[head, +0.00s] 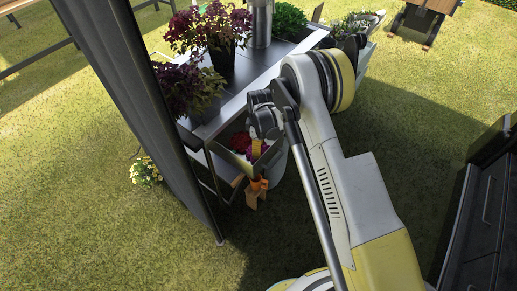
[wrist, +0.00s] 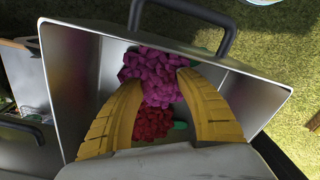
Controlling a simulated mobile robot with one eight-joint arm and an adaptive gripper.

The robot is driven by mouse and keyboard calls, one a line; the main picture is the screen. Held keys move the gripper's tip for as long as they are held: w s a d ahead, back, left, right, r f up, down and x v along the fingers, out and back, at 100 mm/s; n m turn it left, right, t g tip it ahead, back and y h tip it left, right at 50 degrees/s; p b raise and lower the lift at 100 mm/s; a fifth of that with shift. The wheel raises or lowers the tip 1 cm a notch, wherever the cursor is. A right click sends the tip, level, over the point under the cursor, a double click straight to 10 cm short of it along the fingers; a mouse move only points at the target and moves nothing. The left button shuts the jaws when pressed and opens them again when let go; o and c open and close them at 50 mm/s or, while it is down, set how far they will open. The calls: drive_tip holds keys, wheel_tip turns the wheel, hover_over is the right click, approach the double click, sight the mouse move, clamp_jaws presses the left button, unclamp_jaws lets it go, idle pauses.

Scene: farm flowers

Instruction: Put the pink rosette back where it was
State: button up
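The pink rosette (wrist: 151,68), a magenta clump of petals, is inside an open metal drawer (wrist: 72,70) in the wrist view. A red flower clump (wrist: 152,124) with a bit of green lies just below it in the picture. My gripper (wrist: 160,78) reaches into the drawer, its two yellow fingers on either side of the magenta clump, tips apart. I cannot tell whether the fingers press on it. In the head view the drawer (head: 232,162) is under the cart's top, with magenta petals (head: 241,141) partly hidden by my gripper (head: 256,150).
The drawer's dark handle (wrist: 181,12) arches over its edge. Potted purple plants (head: 210,32) and a green plant (head: 288,18) stand on the metal cart. A small orange object (head: 257,188) is below the drawer. A dark cabinet (head: 482,210) stands at right; grass lies between.

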drive_tip(key=shift+r, duration=0.1)
drive_tip(key=s+d+r+m+t+p, duration=0.1)
drive_tip(key=d+r+m+p, duration=0.15)
drive_tip(key=r, duration=1.05)
drive_tip(key=s+d+r+m+t+p, duration=0.1)
drive_tip(key=d+r, duration=0.2)
drive_tip(key=r, duration=1)
drive_tip(key=s+d+r+m+t, duration=0.2)
drive_tip(key=s+d+r+m, duration=0.3)
drive_tip(key=r, duration=0.5)
drive_tip(key=s+d+r+m+t, duration=0.1)
drive_tip(key=s+d+r+m, duration=0.1)
drive_tip(key=s, duration=0.8)
drive_tip(key=s+d+r+m+t, duration=0.2)
drive_tip(key=s+d+m, duration=0.3)
drive_tip(key=s, duration=0.5)
drive_tip(key=shift+d+r+t, duration=0.3)
drive_tip(key=shift+d+r, duration=0.05)
drive_tip(key=shift+r, duration=0.2)
drive_tip(key=shift+s, duration=0.1)
